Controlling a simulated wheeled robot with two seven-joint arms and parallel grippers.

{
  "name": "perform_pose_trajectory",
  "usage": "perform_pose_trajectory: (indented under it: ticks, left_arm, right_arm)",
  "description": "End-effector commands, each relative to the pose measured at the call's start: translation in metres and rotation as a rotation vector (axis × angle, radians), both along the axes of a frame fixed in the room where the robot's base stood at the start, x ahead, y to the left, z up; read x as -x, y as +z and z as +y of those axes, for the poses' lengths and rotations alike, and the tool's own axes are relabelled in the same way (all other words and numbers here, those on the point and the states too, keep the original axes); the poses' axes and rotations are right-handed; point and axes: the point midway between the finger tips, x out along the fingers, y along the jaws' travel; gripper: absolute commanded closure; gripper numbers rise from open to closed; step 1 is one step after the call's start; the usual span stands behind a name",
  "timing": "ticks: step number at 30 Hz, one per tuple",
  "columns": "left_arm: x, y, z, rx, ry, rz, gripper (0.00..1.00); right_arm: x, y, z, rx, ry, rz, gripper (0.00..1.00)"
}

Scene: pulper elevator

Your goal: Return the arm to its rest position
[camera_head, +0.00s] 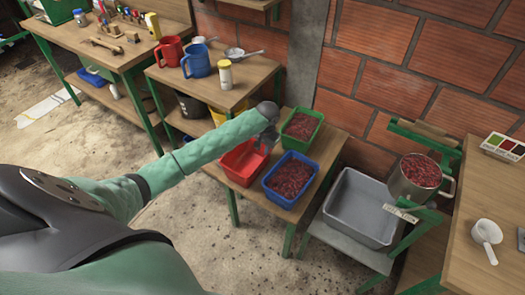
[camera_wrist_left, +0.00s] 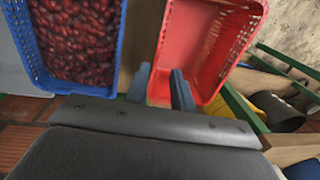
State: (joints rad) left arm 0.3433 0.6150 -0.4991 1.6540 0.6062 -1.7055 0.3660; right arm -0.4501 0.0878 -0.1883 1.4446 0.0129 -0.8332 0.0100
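My left arm (camera_head: 160,180) reaches in from the left of the head view, stretched toward the low wooden table. Its left gripper (camera_head: 266,138) hangs above the red crate (camera_head: 237,170), which looks empty. In the left wrist view the two fingers (camera_wrist_left: 160,86) are apart with nothing between them, in front of the red crate (camera_wrist_left: 203,45). The blue crate (camera_head: 284,200), filled with red cherries, stands beside the red one; it also shows in the left wrist view (camera_wrist_left: 102,90). My right gripper is not in view.
A green crate (camera_head: 317,132) of cherries stands behind. A grey basin (camera_head: 347,225) and a metal pot (camera_head: 398,188) of cherries are at right. A table with red mug (camera_head: 171,52) and blue mug (camera_head: 196,64) is behind the arm. Open floor (camera_head: 200,225) lies in front.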

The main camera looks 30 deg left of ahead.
Motion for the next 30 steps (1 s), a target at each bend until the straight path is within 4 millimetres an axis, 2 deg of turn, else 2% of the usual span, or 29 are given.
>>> perform_pose_trajectory:
  ticks: [12,16,20,24,30]
  left_arm:
    - [0.000,-0.001,0.000,0.000,0.000,0.000,0.76]
    - [0.010,-0.007,-0.012,0.009,-0.017,-0.004,0.76]
    - [0.037,-0.018,-0.041,0.035,-0.061,-0.019,0.76]
    - [0.075,-0.029,-0.078,0.068,-0.114,-0.048,0.76]
    - [0.130,-0.033,-0.120,0.110,-0.166,-0.095,0.76]
  right_arm:
    - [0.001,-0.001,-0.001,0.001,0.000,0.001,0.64]
    - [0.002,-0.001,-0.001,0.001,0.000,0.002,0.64]
    - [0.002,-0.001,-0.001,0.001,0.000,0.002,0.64]
    - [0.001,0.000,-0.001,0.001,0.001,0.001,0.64]
    - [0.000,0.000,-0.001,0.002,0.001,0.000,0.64]
